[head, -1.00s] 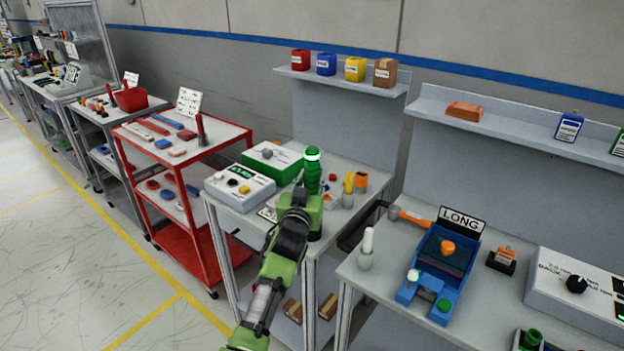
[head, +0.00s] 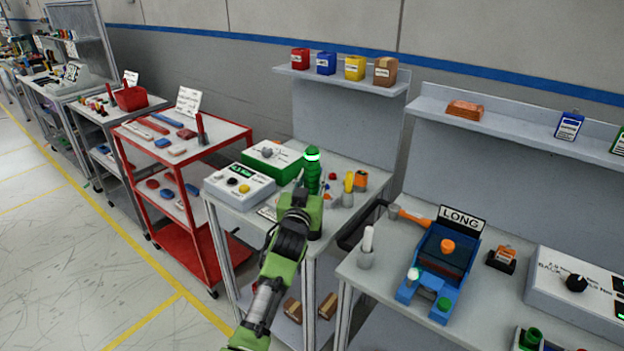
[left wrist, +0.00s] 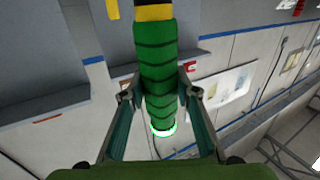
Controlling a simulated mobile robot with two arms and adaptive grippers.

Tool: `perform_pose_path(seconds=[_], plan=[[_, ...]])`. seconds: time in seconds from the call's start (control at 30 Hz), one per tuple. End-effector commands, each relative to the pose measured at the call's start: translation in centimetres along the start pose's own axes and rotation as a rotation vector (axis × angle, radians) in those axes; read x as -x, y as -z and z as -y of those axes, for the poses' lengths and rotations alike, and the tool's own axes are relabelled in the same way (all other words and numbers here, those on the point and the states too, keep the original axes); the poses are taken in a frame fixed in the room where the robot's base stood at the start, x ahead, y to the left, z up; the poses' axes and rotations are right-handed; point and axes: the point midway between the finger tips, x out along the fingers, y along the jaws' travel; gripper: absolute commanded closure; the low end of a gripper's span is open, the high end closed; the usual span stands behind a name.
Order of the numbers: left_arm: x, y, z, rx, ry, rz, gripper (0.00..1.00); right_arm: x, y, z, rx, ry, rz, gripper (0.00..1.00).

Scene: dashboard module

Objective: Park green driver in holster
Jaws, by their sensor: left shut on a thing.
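The green driver (head: 313,172) stands roughly upright above the middle workbench in the head view, with a pale glowing ring near its top. My left gripper (head: 310,197) is below it. In the left wrist view the ribbed green driver (left wrist: 156,60) lies between the two fingers of my left gripper (left wrist: 160,92), which is shut on it. A yellow and black band shows at the upper end of the grip there, and the pale ring at the lower end. I cannot tell which thing is the holster. My right gripper is not in view.
A red cart (head: 180,150) stands left.

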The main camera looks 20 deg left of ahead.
Motion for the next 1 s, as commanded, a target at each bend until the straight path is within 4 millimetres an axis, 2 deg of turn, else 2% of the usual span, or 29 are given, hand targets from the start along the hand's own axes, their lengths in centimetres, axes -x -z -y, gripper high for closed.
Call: perform_pose_path(seconds=[0.57, 0.6, 0.67, 1.0], plan=[[0.0, -0.6, -0.1, 0.001, -0.001, -0.006, 1.0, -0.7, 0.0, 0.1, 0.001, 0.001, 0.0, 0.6], [0.0, -0.6, -0.1, 0.001, -0.001, -0.006, 0.69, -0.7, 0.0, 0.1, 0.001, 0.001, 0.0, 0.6], [0.0, -0.6, 0.0, 0.0, -0.001, -0.006, 0.53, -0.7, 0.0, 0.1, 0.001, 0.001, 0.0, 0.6], [0.1, -1.1, 0.0, 0.0, 0.001, 0.005, 0.52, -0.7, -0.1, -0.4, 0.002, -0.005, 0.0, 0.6]])
